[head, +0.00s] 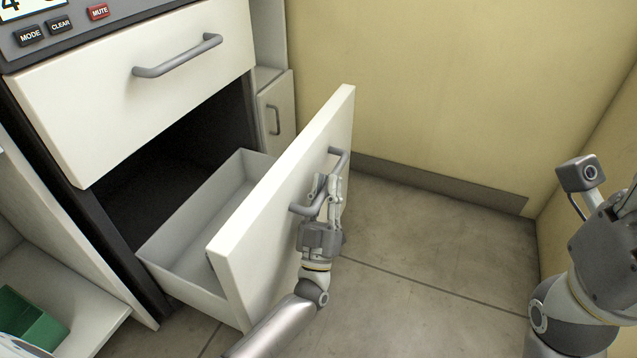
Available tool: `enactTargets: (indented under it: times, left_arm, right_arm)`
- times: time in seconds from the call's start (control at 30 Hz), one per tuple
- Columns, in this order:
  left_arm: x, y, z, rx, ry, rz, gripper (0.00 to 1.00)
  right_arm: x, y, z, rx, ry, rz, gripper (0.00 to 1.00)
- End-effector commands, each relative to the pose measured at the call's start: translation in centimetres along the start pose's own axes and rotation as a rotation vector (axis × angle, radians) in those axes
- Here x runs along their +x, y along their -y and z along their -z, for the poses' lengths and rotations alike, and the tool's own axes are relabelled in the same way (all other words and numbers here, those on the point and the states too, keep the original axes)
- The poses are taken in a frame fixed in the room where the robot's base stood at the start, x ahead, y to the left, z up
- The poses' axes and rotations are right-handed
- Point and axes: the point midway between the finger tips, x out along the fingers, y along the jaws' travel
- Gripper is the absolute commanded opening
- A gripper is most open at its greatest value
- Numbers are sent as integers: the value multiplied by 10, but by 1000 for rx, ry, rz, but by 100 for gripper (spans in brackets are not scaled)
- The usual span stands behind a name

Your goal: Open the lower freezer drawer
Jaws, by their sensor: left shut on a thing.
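The lower freezer drawer (285,205) stands pulled well out of the cabinet in the head view. Its white front panel is tilted in the picture, and the grey inside behind it looks empty where it shows. My left gripper (326,190) is shut on the grey bar handle (341,158) of this drawer. The fingers cover the middle of the handle. The upper drawer (140,85) is closed, with its own grey handle (178,58). My right arm shows at the right edge, but its fingertips are out of view.
A control panel (60,30) with MODE, CLEAR and MUTE buttons is above the upper drawer. A green box (28,325) sits on a low shelf at lower left. A small cabinet door (277,112) stands behind. Bare floor (430,235) lies right of the drawer, up to the yellow walls.

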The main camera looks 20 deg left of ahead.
Motion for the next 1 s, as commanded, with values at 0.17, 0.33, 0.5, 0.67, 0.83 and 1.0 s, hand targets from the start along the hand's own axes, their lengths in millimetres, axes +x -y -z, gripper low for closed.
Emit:
enactTargets:
  times: [0.17,0.33,0.5,0.67,0.83,1.0]
  left_arm:
    - [-1,0,0,2,0,0,0]
    - [-1,0,-1,2,1,1,17]
    - [-1,0,0,1,1,1,37]
    - [0,0,0,1,0,1,37]
    - [-3,0,-1,1,1,1,37]
    - [-25,0,-2,2,5,2,37]
  right_arm:
    - [0,0,0,0,-1,0,46]
    - [-1,0,0,0,0,0,46]
    - [-1,0,0,0,1,0,46]
    - [-1,0,0,0,2,0,46]
    - [-1,0,0,-2,5,4,46]
    - [-1,0,0,-1,4,2,46]
